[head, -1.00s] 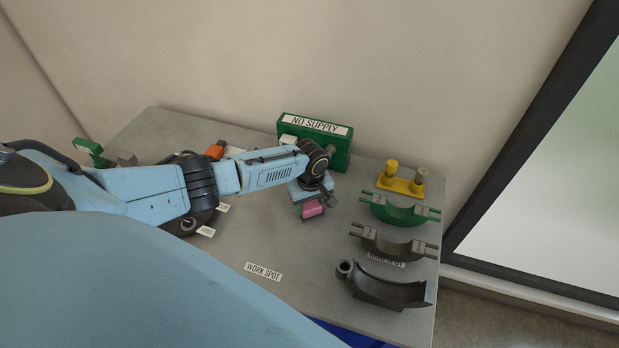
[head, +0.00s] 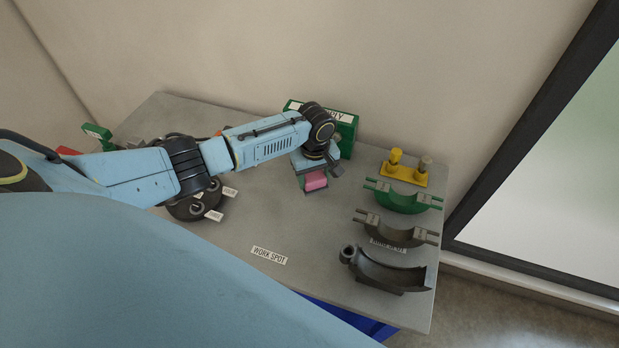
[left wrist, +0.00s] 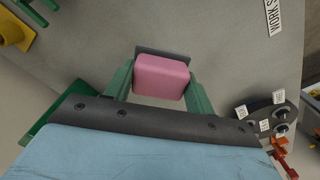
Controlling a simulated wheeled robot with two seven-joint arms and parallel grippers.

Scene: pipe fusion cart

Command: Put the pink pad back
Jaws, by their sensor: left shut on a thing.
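The pink pad (head: 316,180) is a small rounded pink block. My left gripper (head: 314,184) is shut on it, in front of the green "NO SUPPLY" box at the back of the grey table. The left wrist view shows the pink pad (left wrist: 161,76) between the two green fingers of my left gripper (left wrist: 160,88). A dark plate (left wrist: 163,52) shows at the pad's far edge. I cannot tell whether the pad touches the table. My right gripper is not in view.
The green box (head: 342,128) stands behind my left wrist. On the right are a yellow stand with two posts (head: 403,173), a green half-ring (head: 402,201), a grey half-ring (head: 395,234) and a dark half-ring (head: 388,275). The table around the "WORK SPOT" label (head: 269,255) is clear.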

